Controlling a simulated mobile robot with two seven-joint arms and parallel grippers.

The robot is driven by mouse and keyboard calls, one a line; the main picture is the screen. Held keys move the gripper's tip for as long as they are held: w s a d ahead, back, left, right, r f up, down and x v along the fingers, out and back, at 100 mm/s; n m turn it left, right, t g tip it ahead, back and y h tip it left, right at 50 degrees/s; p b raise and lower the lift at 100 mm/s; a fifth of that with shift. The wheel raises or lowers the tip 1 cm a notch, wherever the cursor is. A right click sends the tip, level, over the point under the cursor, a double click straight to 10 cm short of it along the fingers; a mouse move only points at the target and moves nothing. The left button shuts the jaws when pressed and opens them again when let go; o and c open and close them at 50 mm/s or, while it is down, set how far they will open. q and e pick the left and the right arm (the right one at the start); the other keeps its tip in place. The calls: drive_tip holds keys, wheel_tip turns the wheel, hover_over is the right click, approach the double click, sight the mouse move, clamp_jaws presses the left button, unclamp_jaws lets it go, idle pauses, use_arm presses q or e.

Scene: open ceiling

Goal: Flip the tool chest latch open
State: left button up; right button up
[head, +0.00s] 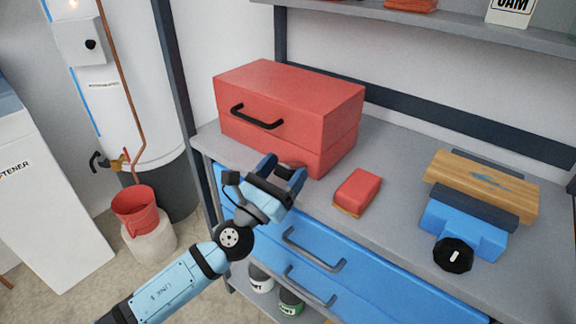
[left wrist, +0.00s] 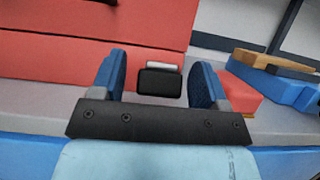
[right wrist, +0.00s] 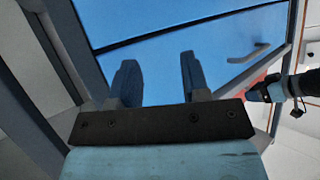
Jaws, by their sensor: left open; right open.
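The red tool chest (head: 300,95) stands on the grey bench top with a black handle (head: 257,116) on its front. Its dark latch (left wrist: 160,82) shows in the left wrist view on the lower front, with a light strip at its top edge. My left gripper (head: 281,172) is open in front of the chest. In the left wrist view its blue fingers (left wrist: 160,80) stand on either side of the latch, and I cannot tell whether they touch the chest. My right gripper (right wrist: 158,80) is open and empty, facing the blue drawer fronts in the right wrist view.
A red and orange block (head: 358,191) lies on the bench right of the chest. A blue vise (head: 463,228) with a wooden board (head: 484,187) is further right. Blue drawers (head: 330,270) with dark handles are below the bench top (head: 400,165). A red bucket (head: 136,208) is at left.

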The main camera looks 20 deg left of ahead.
use_arm(q)
drive_tip(key=b+v, duration=0.3)
drive_tip(key=v, duration=0.9)
drive_tip(key=shift+b, duration=0.4)
use_arm(e)
drive_tip(key=w+a+r+t+y, duration=0.2)
drive_tip(key=a+r+t, duration=0.1)
drive_tip(key=r, duration=0.4)
drive_tip(key=shift+w+a+t, duration=0.2)
drive_tip(key=shift+t, duration=0.1)
use_arm(q)
drive_tip(key=shift+s+f, duration=0.1)
drive_tip(key=shift+f, duration=0.05)
use_arm(e)
drive_tip(key=shift+f, duration=0.2)
